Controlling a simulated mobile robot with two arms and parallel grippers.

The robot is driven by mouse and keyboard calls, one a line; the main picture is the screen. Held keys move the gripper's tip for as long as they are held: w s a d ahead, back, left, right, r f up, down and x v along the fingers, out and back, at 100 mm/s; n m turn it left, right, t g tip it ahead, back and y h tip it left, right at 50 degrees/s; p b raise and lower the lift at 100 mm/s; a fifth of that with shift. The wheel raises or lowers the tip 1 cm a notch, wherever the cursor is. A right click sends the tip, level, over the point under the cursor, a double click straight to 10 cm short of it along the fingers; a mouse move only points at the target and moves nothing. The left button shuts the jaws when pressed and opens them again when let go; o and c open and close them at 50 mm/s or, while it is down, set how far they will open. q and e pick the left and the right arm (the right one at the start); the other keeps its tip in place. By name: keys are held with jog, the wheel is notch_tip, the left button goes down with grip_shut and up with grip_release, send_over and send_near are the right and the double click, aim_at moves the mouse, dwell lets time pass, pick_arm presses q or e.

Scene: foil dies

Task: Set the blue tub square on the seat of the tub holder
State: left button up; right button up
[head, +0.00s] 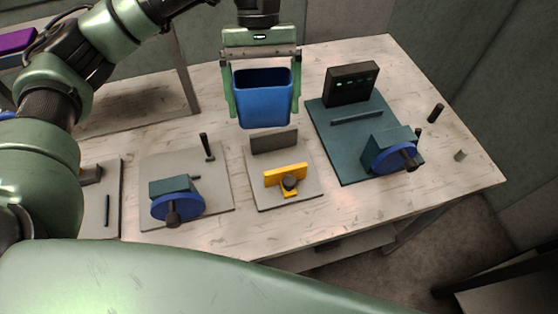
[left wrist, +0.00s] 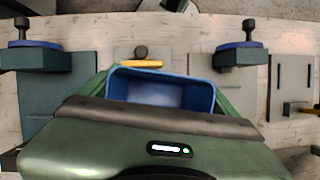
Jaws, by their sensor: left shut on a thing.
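The blue tub (head: 263,98) is upright with its open top facing up, and it looks empty in the left wrist view (left wrist: 160,93). My left gripper (head: 264,104) is shut on the tub, with one green finger along each side. It holds the tub above the table, behind and over the tub holder. I take the tub holder to be the grey plate (head: 285,160) with a dark grey back wall (head: 274,141) and a yellow clamp piece (head: 286,176) with a black knob. The tub's lower edge is close to the back wall in the picture; the gap cannot be told. My right gripper is not in view.
Left of the holder is a grey plate (head: 220,199) with a blue-wheeled device (head: 178,205). Right is a dark teal board (head: 348,165) with a black display box (head: 351,83) and another blue wheel (head: 390,156). A black peg (head: 435,112) stands at the right. Bare table lies behind the holder.

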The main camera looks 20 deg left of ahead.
pick_arm(q)
jog(key=shift+n+h, duration=0.3)
jog(key=shift+n, duration=0.6)
jog(key=shift+w+d+r+b, duration=0.65)
jog(key=shift+w+d+r, duration=0.45)
jog(key=shift+d+r, duration=0.1)
jog(key=shift+d+f, duration=0.1)
notch_tip(320, 180, down, 18)
jog(key=p, duration=0.5)
jog(key=shift+f, duration=0.35)
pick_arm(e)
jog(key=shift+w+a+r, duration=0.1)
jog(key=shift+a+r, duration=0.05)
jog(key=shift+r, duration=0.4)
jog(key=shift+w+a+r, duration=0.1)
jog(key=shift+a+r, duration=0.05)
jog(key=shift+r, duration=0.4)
pick_arm(q)
jog(key=shift+f, duration=0.15)
jog(key=o, duration=1)
jog(key=shift+b, duration=0.3)
jog(key=shift+o, duration=0.4)
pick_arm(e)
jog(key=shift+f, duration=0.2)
